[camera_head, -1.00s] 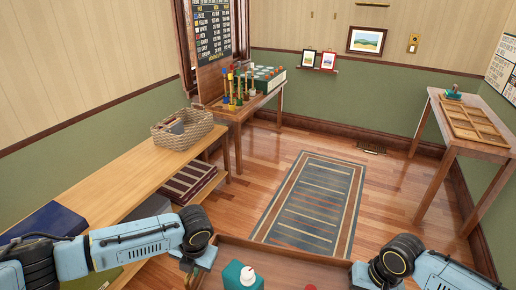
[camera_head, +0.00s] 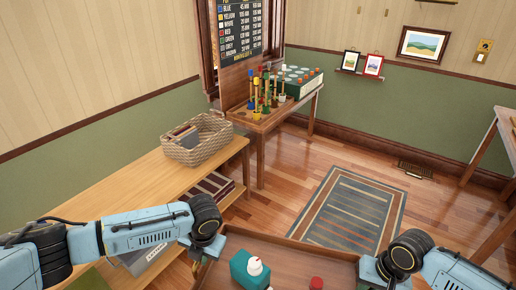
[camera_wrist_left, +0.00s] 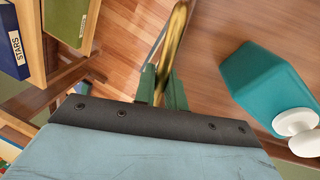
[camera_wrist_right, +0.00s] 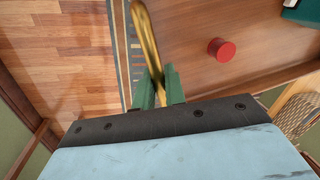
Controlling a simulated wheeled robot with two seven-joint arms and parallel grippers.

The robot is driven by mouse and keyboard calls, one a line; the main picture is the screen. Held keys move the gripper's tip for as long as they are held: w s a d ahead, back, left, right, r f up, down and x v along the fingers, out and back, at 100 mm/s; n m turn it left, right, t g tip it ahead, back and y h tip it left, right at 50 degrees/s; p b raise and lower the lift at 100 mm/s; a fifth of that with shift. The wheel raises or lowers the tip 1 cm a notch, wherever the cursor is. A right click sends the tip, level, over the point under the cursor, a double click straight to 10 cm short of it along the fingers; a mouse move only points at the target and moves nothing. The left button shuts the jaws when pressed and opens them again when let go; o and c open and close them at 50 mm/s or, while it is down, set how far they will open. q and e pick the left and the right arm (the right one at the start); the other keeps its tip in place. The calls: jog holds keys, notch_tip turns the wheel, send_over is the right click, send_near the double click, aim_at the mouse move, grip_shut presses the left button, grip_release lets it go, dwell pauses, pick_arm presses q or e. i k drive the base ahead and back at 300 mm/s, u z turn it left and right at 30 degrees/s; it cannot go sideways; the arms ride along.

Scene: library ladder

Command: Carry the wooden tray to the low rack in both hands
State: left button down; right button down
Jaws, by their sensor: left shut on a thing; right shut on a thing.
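The wooden tray (camera_head: 290,240) is at the bottom of the head view, held between my two arms. My left gripper (camera_wrist_left: 163,88) is shut on the brass handle (camera_wrist_left: 178,45) at the tray's left end. My right gripper (camera_wrist_right: 159,88) is shut on the brass handle (camera_wrist_right: 146,40) at its right end.
A wicker basket (camera_head: 198,142) stands on the shelf unit. A small table (camera_head: 262,122) with coloured pegs and a green box is beyond it. A striped rug (camera_head: 350,210) lies on open floor ahead. Another wooden table (camera_head: 505,130) is cut off at the right.

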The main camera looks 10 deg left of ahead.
aim_at(126, 195)
jog(key=u, duration=0.25)
jog(key=i, duration=1.15)
jog(key=u, duration=1)
jog(key=i, duration=1.05)
jog(key=u, duration=0.85)
jog(key=i, duration=0.8)
jog(key=u, duration=0.3)
